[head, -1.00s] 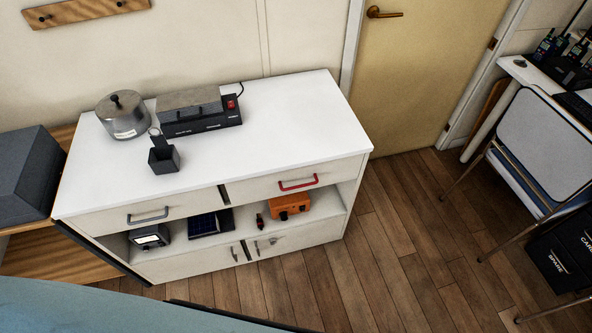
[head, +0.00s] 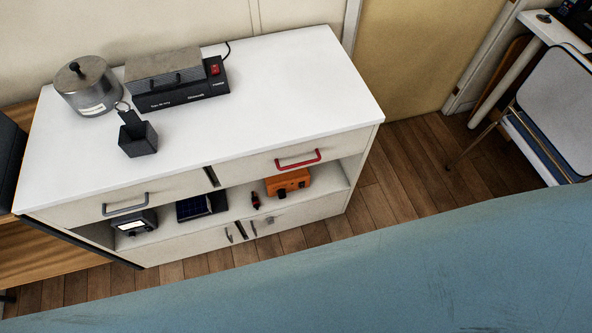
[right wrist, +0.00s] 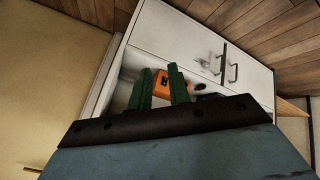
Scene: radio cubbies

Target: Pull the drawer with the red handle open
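The drawer with the red handle (head: 298,160) is the upper right drawer of a white cabinet (head: 250,100). Its front (head: 255,170) sits flush with the cabinet, so the drawer is shut. My right gripper (right wrist: 161,78) shows in the right wrist view with two green fingers apart and nothing held between them. Its fingers point toward the cabinet front, with the orange box (right wrist: 172,82) on the open shelf seen beyond and between them. I cannot make out the red handle in the right wrist view. My left gripper is in neither view.
The upper left drawer has a grey handle (head: 125,205). A metal pot (head: 88,88), a black device (head: 178,80) and a dark holder (head: 137,138) stand on top. The shelf below holds a meter (head: 135,222). Wooden floor (head: 420,165) is clear to the right.

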